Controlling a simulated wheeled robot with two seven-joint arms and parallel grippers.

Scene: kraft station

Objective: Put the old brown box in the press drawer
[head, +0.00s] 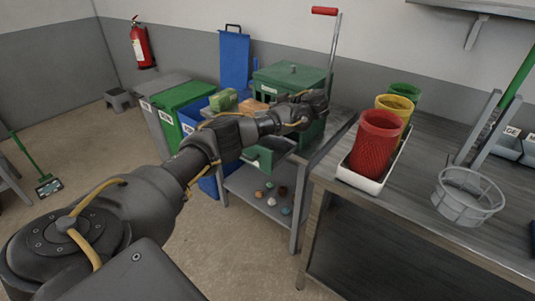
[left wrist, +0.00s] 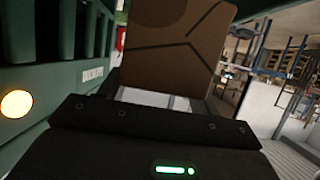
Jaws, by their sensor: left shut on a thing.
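The brown box (left wrist: 165,50) fills the upper middle of the left wrist view, a brown panel with dark lines. My left gripper (head: 316,101) is shut on it, in front of the green press (head: 285,76). In the head view the held box is hidden by my gripper and arm. The press shows close at the left of the left wrist view (left wrist: 60,45), with a label and a glowing round lamp. The green press drawer (head: 262,159) sticks out low on the press, partly hidden by my arm. My right gripper is not in view.
A tan item (head: 252,105) and a green item (head: 223,100) are beside the press, behind my arm. Several small coloured things lie on the lower shelf (head: 255,205). The right-hand workbench (head: 410,205) holds red, yellow and green baskets and a grey wire basket (head: 468,197).

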